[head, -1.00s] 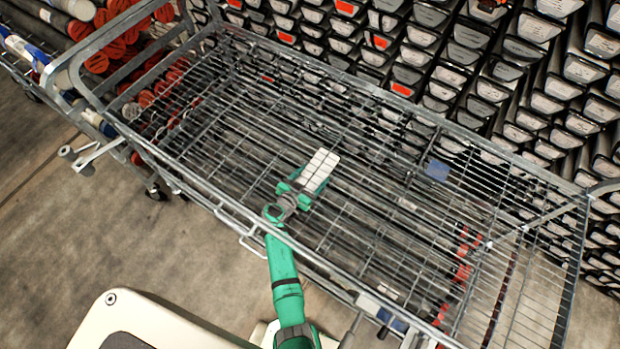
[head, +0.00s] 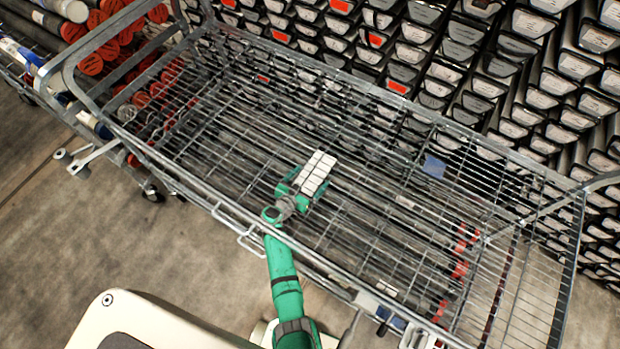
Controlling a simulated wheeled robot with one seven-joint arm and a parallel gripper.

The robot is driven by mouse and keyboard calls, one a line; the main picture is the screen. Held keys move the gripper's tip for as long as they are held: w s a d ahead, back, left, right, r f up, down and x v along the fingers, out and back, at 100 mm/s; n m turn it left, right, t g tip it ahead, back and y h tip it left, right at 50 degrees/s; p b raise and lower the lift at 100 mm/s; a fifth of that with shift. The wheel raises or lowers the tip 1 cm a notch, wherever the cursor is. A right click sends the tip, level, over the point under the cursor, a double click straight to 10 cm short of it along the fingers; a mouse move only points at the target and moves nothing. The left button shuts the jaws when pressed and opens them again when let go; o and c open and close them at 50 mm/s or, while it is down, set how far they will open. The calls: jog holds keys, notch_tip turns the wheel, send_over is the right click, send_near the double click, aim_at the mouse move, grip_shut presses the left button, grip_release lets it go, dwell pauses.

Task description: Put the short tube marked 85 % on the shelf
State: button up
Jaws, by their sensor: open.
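My gripper (head: 318,166) is at the end of my green arm, over the wire cart (head: 180,193), with its jaws open. A white ribbed piece in two rows shows at its front; I cannot tell whether it is all finger or partly something else. No short tube marked 85 % can be made out, and no marking is legible. Behind the cart stands a rack (head: 470,52) packed with dark trough-like pieces with pale end labels. I cannot tell whether it is the shelf.
Long dark tubes with red ends (head: 128,45) lie stacked at the upper left, beyond the cart's end. A small blue piece (head: 434,167) and red bits (head: 461,268) show in the cart's right half. Bare floor lies at the lower left.

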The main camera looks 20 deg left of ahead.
jog(key=shift+s, duration=0.1)
jog(key=v, duration=1.2)
jog(key=shift+r, duration=0.15)
